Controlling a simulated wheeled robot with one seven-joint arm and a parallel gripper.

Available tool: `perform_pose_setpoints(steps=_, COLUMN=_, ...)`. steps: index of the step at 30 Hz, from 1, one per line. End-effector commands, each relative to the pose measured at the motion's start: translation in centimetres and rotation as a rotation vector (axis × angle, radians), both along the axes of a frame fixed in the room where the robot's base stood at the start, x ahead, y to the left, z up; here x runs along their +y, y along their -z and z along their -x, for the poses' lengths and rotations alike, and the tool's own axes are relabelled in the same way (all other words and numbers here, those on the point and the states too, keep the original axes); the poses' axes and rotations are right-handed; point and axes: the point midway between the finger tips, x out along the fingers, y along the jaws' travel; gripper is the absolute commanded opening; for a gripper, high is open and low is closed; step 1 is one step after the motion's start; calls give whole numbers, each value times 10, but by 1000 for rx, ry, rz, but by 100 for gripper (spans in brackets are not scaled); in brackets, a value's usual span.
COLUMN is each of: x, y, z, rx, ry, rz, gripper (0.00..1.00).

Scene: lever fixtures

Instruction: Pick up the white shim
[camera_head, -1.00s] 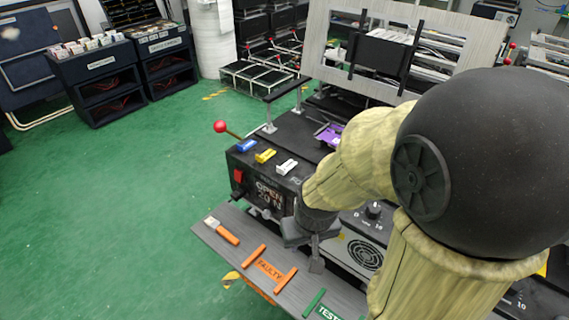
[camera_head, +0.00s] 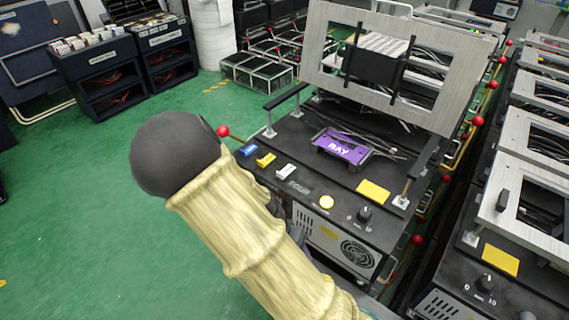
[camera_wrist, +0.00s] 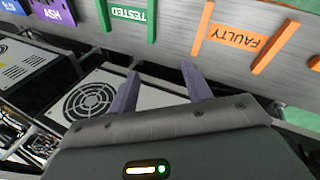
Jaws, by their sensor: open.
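The white shim (camera_head: 286,171) lies on the black top of the fixture, near its left edge, in the head view. A yellow shim (camera_head: 265,159) and a blue shim (camera_head: 248,150) lie beside it in a row. My gripper (camera_wrist: 163,82) is open and empty in the wrist view, its two fingers spread over the gap between the fixture's vented panel and the grey shelf. In the head view my arm hides my gripper. The white shim is not visible in the wrist view.
A grey shelf (camera_wrist: 175,28) carries a green TESTED label (camera_wrist: 129,14) and an orange FAULTY label (camera_wrist: 236,36). A red-knobbed lever (camera_head: 223,131) stands beside the shims. A purple plate (camera_head: 342,147) lies further back on the fixture. Green floor is open at left.

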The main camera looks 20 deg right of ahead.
Motion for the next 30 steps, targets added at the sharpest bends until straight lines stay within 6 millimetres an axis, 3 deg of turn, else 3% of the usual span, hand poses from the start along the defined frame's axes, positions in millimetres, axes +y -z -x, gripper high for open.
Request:
perform_pose_setpoints(steps=11, x=12, y=-56, z=-44, rx=-331, ry=108, rz=418, gripper=49)
perform_pose_setpoints(steps=16, x=42, y=-102, z=-72, rx=-602, ry=108, rz=524, gripper=49)
perform_pose_setpoints(steps=22, x=101, y=-157, z=-90, rx=-918, ry=73, rz=537, gripper=49)
perform_pose_setpoints(steps=26, x=123, y=-172, z=-92, rx=-1016, ry=60, rz=518, gripper=49)
perform_pose_setpoints(steps=30, x=126, y=-173, z=-92, rx=-1032, ry=59, rz=513, gripper=49)
